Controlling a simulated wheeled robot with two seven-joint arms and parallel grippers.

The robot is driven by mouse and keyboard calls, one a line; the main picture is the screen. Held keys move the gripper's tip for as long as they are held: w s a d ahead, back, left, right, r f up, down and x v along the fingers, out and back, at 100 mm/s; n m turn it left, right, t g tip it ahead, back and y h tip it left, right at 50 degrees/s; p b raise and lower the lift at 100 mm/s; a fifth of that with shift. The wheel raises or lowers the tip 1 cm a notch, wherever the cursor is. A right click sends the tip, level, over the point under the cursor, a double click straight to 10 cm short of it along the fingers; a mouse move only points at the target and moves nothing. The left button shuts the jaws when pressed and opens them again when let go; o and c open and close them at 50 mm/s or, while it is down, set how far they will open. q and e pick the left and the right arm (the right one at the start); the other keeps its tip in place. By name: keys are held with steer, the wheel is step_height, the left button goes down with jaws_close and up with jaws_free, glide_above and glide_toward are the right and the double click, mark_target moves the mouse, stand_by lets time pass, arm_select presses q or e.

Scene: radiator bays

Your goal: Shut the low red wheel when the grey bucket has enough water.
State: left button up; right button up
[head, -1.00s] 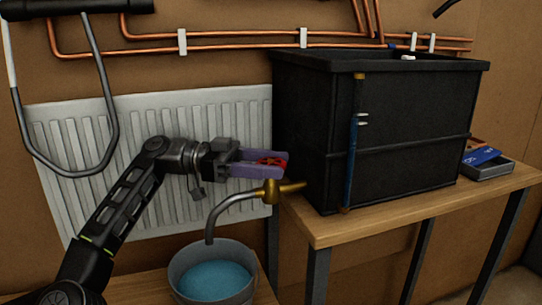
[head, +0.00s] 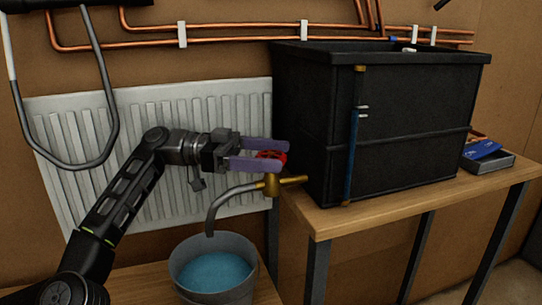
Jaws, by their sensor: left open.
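The red wheel (head: 271,155) sits on top of the brass tap (head: 272,183), low at the left of the black tank. My left gripper (head: 284,156) is open, with its purple fingers at either side of the wheel; I cannot tell whether they touch it. The grey bucket (head: 190,287) stands under the tap's curved spout (head: 218,208). Blue water (head: 216,272) lies in the bucket, below its rim. No stream shows clearly between spout and water. My right gripper is not in view.
The black tank (head: 408,125) with a blue sight tube (head: 353,150) stands on a wooden bench (head: 335,222). A grey tray (head: 490,163) with a blue box is to its right. A white radiator (head: 70,135) and copper pipes (head: 240,38) are on the wall behind my left arm.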

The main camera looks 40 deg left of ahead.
mark_target(271, 154)
arm_select(q)
steer(key=shift+r, duration=0.45)
step_height(271, 154, up, 7)
steer(key=p, duration=0.5)
steer(key=shift+r+p, duration=0.2)
steer(key=shift+p, duration=0.2)
steer(key=shift+r+p, duration=0.75)
